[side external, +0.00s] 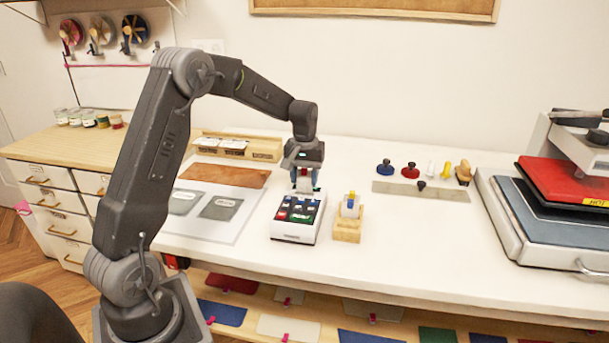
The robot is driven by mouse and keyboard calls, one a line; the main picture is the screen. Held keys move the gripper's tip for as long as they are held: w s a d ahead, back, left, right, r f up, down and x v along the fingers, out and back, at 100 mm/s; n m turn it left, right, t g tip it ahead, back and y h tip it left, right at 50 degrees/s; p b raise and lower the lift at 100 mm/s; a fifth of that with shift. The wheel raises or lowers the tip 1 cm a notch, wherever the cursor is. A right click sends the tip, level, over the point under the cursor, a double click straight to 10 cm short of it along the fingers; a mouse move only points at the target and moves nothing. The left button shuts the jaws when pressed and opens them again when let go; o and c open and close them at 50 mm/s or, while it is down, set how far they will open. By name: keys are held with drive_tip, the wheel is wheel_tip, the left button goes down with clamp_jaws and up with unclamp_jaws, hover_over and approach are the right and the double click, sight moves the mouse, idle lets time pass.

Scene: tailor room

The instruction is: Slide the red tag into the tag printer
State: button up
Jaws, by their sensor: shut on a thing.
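A white box with a dark top and small coloured patches, which I take to be the tag printer (292,238), stands on the table in the middle of the side view. My gripper (304,187) points down just above its back edge. It is shut on a small piece with some red showing between the fingers, which I take to be the red tag (304,173). The fingers hide most of this piece. I cannot tell whether its lower end touches the printer.
A wooden block (346,233) holding blue, yellow and white pieces stands close to the printer's right. A grey mat (219,238) lies to the left. Stamps and a metal ruler (420,191) lie at the back right. A heat press (510,232) fills the right end. The front right table is clear.

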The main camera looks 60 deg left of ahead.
sight(304, 192)
drive_tip(key=shift+f, duration=0.65)
drive_tip(key=shift+f, duration=0.7)
drive_tip(key=shift+f, duration=0.25)
drive_tip(key=o, duration=0.9)
drive_tip(key=shift+o, duration=0.2)
wheel_tip(304, 192, up, 14)
drive_tip(key=shift+f, duration=0.1)
drive_tip(key=shift+d, duration=0.1)
